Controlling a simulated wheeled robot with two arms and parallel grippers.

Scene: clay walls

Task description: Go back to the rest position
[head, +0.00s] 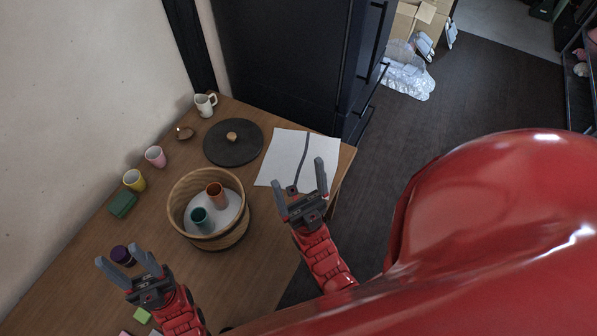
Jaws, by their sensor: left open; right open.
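My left gripper (128,265) is open and empty over the near left part of the wooden table, beside a dark purple cup (122,256). My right gripper (299,176) is open over the near part of a white sheet (285,152) with a grey stripe. Nothing shows between its fingers. Both red arms reach in from the bottom of the head view.
A round wooden basket (178,203) holds a teal cup (200,217) and an orange cup (214,191). A dark round lid (222,152), white mug (205,104), pink cup (156,156), yellow cup (134,180) and green block (123,205) stand around it. A dark cabinet (285,60) borders the table.

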